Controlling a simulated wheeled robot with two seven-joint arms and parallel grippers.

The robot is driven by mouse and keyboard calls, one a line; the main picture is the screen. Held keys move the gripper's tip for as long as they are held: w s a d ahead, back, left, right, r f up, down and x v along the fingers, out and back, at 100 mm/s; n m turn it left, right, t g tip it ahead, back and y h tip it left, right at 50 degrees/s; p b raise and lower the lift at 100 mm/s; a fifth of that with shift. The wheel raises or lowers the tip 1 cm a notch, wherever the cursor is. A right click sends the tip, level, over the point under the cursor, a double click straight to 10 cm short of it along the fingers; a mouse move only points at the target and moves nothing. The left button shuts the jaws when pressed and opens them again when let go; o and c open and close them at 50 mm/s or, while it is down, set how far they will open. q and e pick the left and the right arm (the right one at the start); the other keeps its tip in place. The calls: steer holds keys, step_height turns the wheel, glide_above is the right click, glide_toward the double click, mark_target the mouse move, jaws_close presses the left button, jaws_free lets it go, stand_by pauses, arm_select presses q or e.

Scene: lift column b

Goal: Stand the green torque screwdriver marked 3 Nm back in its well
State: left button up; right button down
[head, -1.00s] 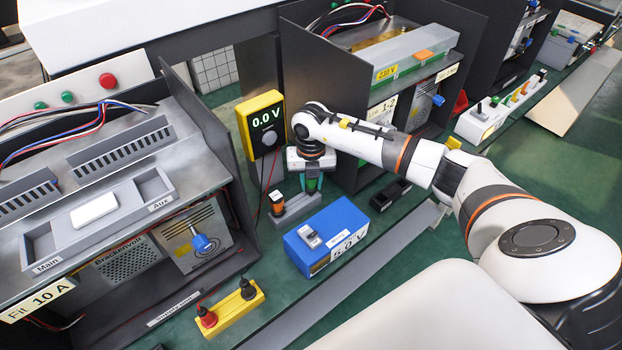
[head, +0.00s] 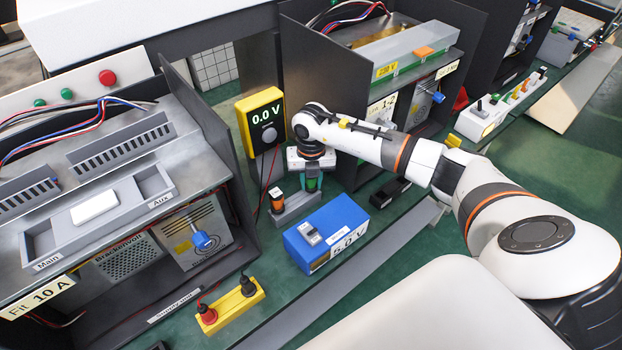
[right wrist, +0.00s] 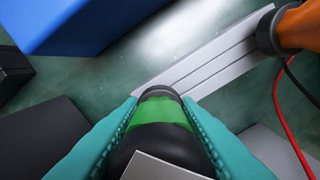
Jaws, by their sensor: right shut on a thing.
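My right gripper (head: 313,183) is shut on the green torque screwdriver, with teal fingers on both sides of its handle. In the right wrist view, the green-banded black handle of the screwdriver (right wrist: 160,112) sits between the fingertips (right wrist: 160,125). The 3 Nm mark cannot be read. My left gripper is not in view.
An orange screwdriver (head: 277,200) stands at the rack's other end. A blue box marked 5.0 V (head: 326,232) is just in front. A yellow meter reading 0.0 V (head: 262,125) with a red lead is behind. A dark panel (head: 312,100) stands close to the gripper.

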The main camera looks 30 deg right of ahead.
steer(key=c, duration=1)
jaws_free()
step_height(320, 180, up, 12)
steer(key=shift+b, duration=0.7)
